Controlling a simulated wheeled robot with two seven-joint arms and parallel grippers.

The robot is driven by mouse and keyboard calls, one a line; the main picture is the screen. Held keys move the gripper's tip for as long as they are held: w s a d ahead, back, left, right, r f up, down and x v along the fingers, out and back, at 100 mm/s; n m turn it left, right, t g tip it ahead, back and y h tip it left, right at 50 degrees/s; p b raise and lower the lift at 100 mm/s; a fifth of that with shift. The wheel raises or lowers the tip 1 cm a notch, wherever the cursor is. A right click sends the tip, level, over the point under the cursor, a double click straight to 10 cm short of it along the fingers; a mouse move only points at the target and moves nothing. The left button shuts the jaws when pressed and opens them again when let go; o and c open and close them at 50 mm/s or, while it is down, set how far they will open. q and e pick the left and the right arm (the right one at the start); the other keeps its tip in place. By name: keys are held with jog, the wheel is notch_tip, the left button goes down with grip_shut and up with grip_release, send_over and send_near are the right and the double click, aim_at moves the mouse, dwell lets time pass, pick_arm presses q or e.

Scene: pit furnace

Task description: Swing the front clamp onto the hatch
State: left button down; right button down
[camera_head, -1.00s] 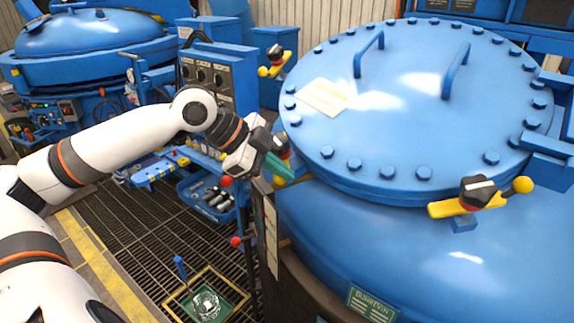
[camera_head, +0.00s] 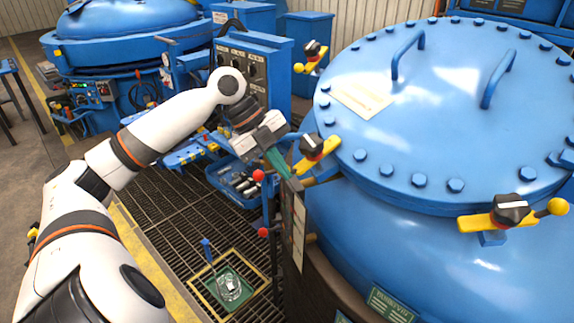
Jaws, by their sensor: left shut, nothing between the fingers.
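The blue hatch (camera_head: 440,130) is a round bolted lid on the large vessel, with two handles on top. Three yellow clamps with black knobs sit around its rim. One clamp (camera_head: 314,149) is at the left edge, beside my left gripper. Another clamp (camera_head: 508,212) is at the near right edge, its bar lying along the rim with a yellow ball at its right end. The third clamp (camera_head: 311,58) is at the far left. My left gripper (camera_head: 284,170), with greenish fingers, is shut and empty just left of the left clamp; contact cannot be told. My right gripper is out of view.
A grey control panel (camera_head: 240,68) stands behind my left arm. A post with red balls (camera_head: 259,175) stands close below the gripper. A blue tool bin (camera_head: 236,186) sits on the grating (camera_head: 190,225). A second vessel (camera_head: 125,25) is at the back left.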

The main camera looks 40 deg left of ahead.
pick_arm(q)
jog(key=shift+w+a, duration=0.1)
jog(key=shift+a, duration=0.5)
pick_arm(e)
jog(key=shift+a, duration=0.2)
pick_arm(q)
jog(key=shift+a, duration=0.1)
